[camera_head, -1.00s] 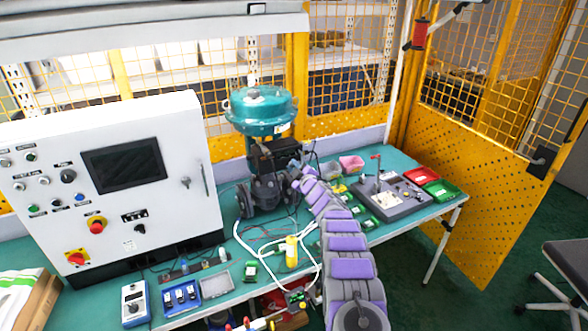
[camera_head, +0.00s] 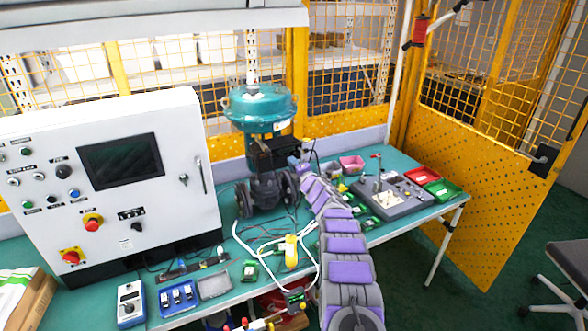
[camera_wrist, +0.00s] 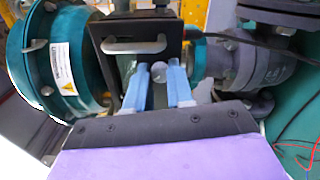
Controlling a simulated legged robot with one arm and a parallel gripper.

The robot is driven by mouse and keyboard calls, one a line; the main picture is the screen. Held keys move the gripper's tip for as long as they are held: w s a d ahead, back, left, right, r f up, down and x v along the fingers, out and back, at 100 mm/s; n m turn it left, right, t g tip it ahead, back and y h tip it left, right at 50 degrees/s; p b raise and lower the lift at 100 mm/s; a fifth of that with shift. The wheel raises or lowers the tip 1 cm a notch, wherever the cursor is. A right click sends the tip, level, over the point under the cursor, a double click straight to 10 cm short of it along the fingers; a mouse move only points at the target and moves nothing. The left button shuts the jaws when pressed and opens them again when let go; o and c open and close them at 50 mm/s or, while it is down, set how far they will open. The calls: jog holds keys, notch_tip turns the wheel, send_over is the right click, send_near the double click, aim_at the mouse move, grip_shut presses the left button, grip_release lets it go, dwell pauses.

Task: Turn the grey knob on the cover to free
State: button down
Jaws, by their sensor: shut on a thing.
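The valve's black cover (camera_wrist: 115,62) fills the upper middle of the wrist view, with a metal bar handle (camera_wrist: 134,46) on it. The round grey knob (camera_wrist: 159,70) sits right of and below the handle. My gripper (camera_wrist: 158,76) has its two blue fingers on either side of the knob and is shut on it. The knob's marking cannot be read. In the head view, the black positioner (camera_head: 272,155) is under the teal actuator (camera_head: 259,105), and my gripper (camera_head: 298,166) reaches its right side; the knob is too small to tell there.
A white control panel (camera_head: 110,205) stands at the left. A grey fixture (camera_head: 397,204) and red and green trays (camera_head: 441,190) are on the bench at the right. White hoses and thin cables (camera_head: 246,262) lie in front of the valve. Yellow mesh fencing (camera_head: 470,215) encloses the bench.

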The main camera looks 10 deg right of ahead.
jog(key=shift+a+f+n+b, duration=0.1)
jog(key=shift+f+n+b, duration=0.2)
jog(key=shift+n, duration=0.6)
jog(key=c, duration=1.3)
grip_release()
jog(key=shift+o, duration=0.2)
jog(key=shift+r, duration=0.2)
jog(key=shift+s, duration=0.1)
jog(key=p+v, duration=0.1)
jog(key=v, duration=1.6)
